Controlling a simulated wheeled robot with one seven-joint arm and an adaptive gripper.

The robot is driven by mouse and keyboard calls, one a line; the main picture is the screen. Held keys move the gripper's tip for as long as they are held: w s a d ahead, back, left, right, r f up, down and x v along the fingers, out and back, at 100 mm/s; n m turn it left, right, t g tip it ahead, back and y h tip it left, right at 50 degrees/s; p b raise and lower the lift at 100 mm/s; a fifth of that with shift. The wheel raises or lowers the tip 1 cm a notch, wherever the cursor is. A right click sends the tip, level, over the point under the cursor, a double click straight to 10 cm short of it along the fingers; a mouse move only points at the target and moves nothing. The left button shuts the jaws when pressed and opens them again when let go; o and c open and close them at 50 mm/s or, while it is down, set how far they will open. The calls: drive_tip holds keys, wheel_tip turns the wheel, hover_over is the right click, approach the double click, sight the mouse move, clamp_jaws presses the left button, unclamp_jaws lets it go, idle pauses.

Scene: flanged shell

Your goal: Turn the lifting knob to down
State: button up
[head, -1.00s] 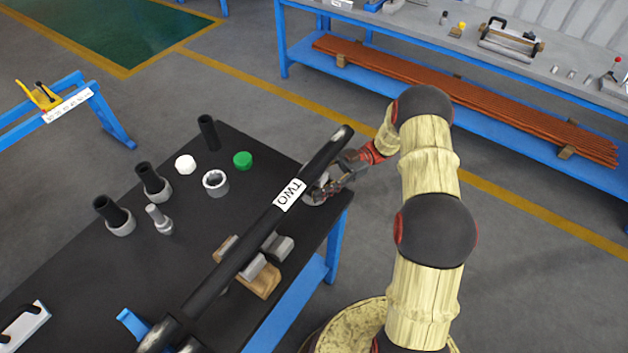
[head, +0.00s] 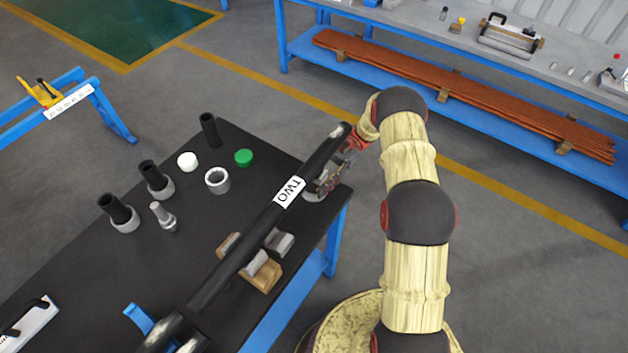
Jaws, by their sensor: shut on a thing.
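A long black pipe with a white label reading TWO (head: 289,192) runs diagonally over the black table. My gripper (head: 322,188) is beside and partly under the pipe's far end, near the table's right corner. It is shut on a small grey part (head: 312,196) low beside the pipe, which may be the lifting knob. The pipe and the fingers hide most of this part, so its turn cannot be read. A grey and wooden support (head: 262,270) stands under the pipe nearer to me.
Black tubes in grey collars (head: 118,212), a grey ring (head: 217,180), a white cap (head: 187,161) and a green cap (head: 243,158) stand left of the pipe. A blue clamp (head: 138,318) is near the front. A workbench (head: 480,60) stands behind.

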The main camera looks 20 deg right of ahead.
drive_tip(key=o, duration=1.2)
drive_tip(key=shift+c, duration=0.2)
drive_tip(key=shift+t, duration=0.3)
